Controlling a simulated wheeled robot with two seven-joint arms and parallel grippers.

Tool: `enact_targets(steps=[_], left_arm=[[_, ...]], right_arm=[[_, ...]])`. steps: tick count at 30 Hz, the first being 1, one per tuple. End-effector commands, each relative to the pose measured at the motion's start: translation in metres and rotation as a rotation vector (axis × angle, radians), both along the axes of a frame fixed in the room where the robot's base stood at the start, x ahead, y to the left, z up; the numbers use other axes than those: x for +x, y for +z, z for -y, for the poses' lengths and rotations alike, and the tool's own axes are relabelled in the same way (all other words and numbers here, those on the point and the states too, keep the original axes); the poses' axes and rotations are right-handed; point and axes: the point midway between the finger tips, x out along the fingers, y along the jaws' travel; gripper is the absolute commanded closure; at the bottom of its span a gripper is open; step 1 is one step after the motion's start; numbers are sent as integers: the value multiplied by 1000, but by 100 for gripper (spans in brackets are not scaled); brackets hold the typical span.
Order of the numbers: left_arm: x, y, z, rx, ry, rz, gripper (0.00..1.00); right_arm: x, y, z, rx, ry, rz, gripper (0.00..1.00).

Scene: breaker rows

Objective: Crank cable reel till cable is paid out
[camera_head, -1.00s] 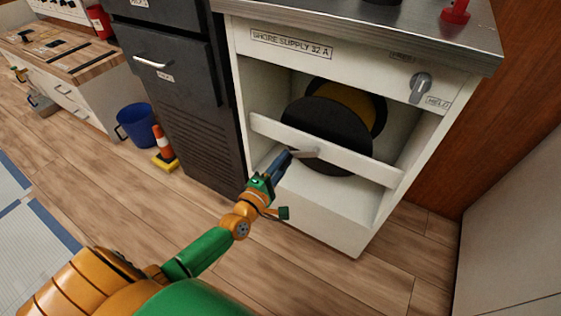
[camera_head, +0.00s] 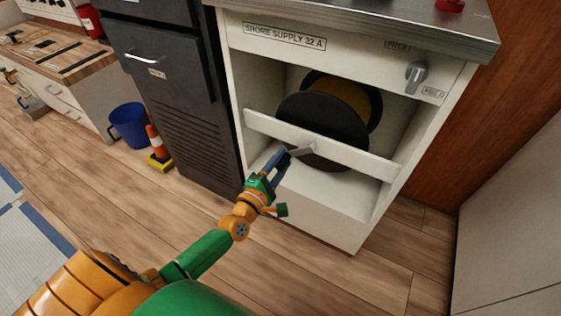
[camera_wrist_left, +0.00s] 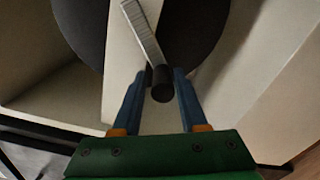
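The cable reel (camera_head: 318,117) is a dark disc with a yellow part behind it, inside an open white cabinet bay. A white crossbar (camera_head: 330,143) runs in front of the reel. The grey crank arm (camera_head: 303,149) shows in front of the bar; in the left wrist view, the metal crank arm (camera_wrist_left: 143,30) ends in a black handle (camera_wrist_left: 162,84). My left gripper (camera_head: 283,157) is at this handle, with blue fingers on both sides of it; they look closed on it, though contact is hard to see. My right gripper is not in view.
The cabinet carries a "SHORE SUPPLY 32 A" label (camera_head: 284,37) and a grey lever (camera_head: 415,77) near tags reading FREE and HELD. A dark cabinet (camera_head: 165,85) stands at left, with a blue bucket (camera_head: 128,125) and a cone (camera_head: 157,148) beside it. The floor in front is clear.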

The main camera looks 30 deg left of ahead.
Motion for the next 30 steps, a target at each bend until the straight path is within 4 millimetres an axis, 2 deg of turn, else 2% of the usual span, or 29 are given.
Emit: enact_targets(steps=[10,18,21,30], left_arm=[[-3,-1,0,1,0,-3,42],[-56,0,-1,3,-2,-5,42],[-67,0,-2,1,-2,-3,42],[-70,-1,-2,5,-2,-1,42]], right_arm=[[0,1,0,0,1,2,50],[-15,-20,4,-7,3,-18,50],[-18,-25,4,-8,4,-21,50],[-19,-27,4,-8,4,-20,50]])
